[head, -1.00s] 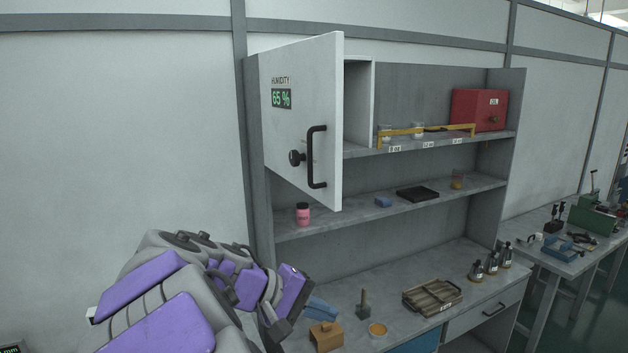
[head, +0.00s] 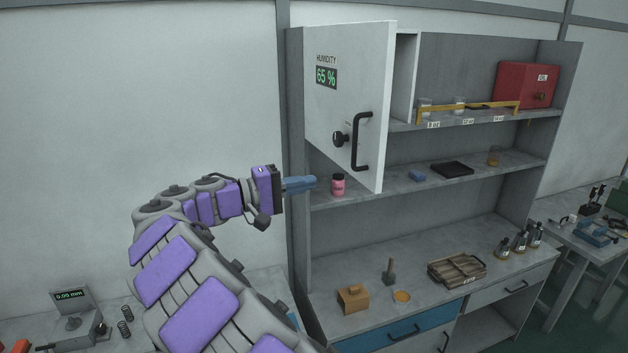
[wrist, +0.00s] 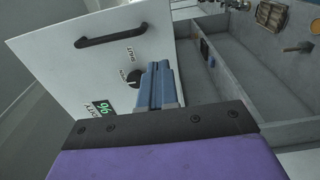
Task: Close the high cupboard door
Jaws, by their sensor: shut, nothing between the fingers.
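The high cupboard door (head: 345,90) is white and stands open, swung out from the upper left of the shelving. It carries a humidity display reading 65 %, a black handle (head: 362,142) and a round black knob (head: 338,138). In the wrist view the door (wrist: 75,55) fills the upper left, with its handle (wrist: 110,36) and knob (wrist: 132,77) showing. My gripper (head: 313,181) has blue fingers that are shut and empty. It is below and left of the door's lower edge in the head view, apart from the handle. In the wrist view its fingers (wrist: 158,70) overlap the door beside the knob.
A pink bottle (head: 338,185) stands on the middle shelf close to my fingertips in the picture. A red box (head: 524,85) and a yellow rail (head: 470,107) are on the top shelf. A wooden tray (head: 458,268) and several small items lie on the counter.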

